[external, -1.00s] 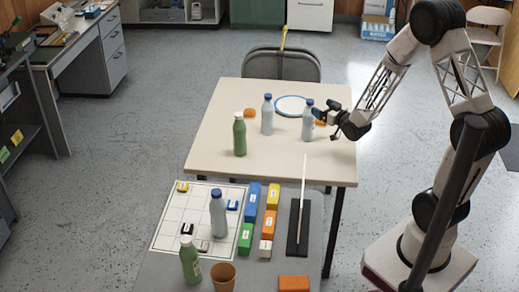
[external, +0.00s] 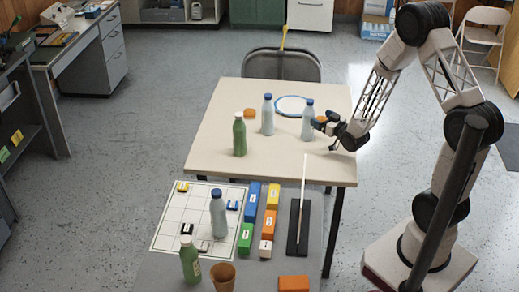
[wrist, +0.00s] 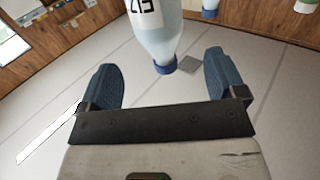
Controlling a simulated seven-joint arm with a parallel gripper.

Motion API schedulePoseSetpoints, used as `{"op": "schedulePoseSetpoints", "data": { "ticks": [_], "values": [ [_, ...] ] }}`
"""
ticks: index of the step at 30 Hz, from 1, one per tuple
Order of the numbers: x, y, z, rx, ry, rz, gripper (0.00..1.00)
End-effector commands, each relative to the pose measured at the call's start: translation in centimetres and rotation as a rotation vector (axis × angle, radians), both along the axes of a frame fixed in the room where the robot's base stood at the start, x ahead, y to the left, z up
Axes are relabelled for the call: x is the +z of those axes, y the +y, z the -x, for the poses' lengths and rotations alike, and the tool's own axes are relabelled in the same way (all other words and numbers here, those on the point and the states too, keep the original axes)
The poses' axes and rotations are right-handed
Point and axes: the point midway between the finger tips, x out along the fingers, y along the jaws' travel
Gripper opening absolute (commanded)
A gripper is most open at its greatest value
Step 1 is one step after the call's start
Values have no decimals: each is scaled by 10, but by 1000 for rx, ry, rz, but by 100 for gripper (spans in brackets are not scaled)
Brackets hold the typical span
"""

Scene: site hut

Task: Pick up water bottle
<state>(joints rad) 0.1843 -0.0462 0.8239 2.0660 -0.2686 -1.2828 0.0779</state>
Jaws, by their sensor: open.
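Pale, translucent water bottles with blue caps stand upright in the external view. One (external: 307,124) is at the right of the beige table, another (external: 267,118) is left of it, and a third (external: 218,216) is on the nearer table. My gripper (external: 324,133) is open just right of the right-hand bottle, close to the tabletop. In the wrist view, a bottle (wrist: 155,30) appears upside down, with its blue cap between the two blue fingers of my gripper (wrist: 160,62). The fingers stand apart from it on both sides.
A green bottle (external: 239,136) stands on the beige table (external: 285,165), with a blue-rimmed plate (external: 294,106) behind. The nearer table holds a grid sheet (external: 168,225), coloured blocks, another green bottle (external: 190,260), a brown cup (external: 223,277) and an upright rod (external: 303,205).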

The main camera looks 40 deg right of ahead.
Motion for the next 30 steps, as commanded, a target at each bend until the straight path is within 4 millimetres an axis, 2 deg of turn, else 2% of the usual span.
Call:
{"op": "schedulePoseSetpoints", "data": {
  "ticks": [7,12,25,30],
  "values": [
    [-26,0,0,0,1,-1,89],
    [-25,1,-11,1,0,0,89],
    [-24,1,-13,0,0,0,89],
    [-24,2,-22,1,0,0,89]
  ]
}}
